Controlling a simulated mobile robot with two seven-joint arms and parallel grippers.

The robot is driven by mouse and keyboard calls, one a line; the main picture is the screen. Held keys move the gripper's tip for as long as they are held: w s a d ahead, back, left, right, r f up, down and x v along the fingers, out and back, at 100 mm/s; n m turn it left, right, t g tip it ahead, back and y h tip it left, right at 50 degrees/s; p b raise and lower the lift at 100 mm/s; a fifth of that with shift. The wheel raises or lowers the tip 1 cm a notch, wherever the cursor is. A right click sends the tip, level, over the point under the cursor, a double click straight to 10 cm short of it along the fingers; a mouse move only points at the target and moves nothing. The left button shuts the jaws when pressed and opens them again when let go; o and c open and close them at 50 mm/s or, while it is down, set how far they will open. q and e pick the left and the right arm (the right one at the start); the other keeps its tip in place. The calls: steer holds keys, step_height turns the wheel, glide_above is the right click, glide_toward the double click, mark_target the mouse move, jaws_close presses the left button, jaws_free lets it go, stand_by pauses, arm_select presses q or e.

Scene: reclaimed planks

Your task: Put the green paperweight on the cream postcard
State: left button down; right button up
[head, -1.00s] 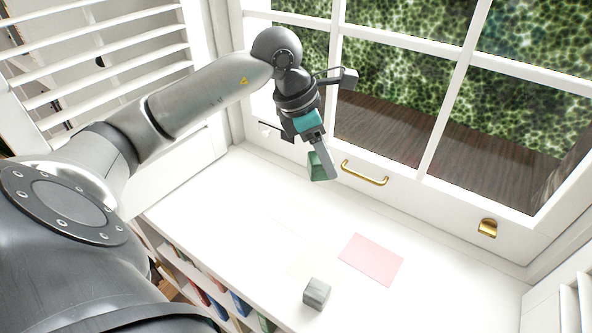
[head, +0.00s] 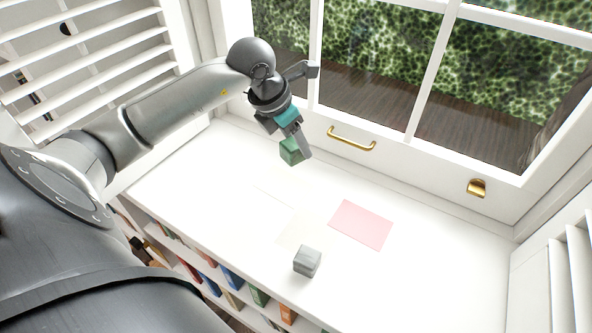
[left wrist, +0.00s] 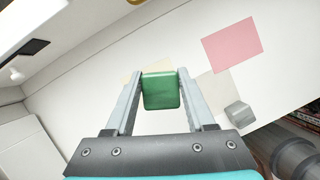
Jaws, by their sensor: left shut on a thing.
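My left gripper (head: 296,147) is shut on the green paperweight (head: 290,152), a block held above the white surface. In the left wrist view the green paperweight (left wrist: 160,91) sits between the two fingers (left wrist: 160,88). A cream postcard (left wrist: 131,67) lies behind it in that view, partly hidden by the paperweight and a finger. My right gripper is not in view.
A pink card (head: 361,224) lies toward the middle. Another pale card (head: 302,229) lies beside a grey block (head: 307,261). The white surface (head: 440,255) is clear at the right. A window with a brass handle (head: 351,139) stands behind; bookshelves (head: 232,278) are below the front edge.

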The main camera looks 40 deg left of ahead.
mark_target(285, 159)
arm_select(q)
step_height(285, 159, down, 6)
steer(key=shift+r+b, duration=0.1)
steer(key=shift+b, duration=0.65)
steer(key=shift+f+b, duration=0.65)
steer(key=shift+f, duration=1.7)
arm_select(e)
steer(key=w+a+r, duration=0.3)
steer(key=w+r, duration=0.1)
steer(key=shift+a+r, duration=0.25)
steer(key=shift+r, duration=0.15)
arm_select(q)
steer(key=shift+f, duration=0.1)
steer(key=shift+c, duration=1.2)
jaws_free()
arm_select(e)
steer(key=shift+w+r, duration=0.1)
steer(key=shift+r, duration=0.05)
arm_select(q)
steer(key=p+v, duration=0.3)
steer(key=v, duration=0.9)
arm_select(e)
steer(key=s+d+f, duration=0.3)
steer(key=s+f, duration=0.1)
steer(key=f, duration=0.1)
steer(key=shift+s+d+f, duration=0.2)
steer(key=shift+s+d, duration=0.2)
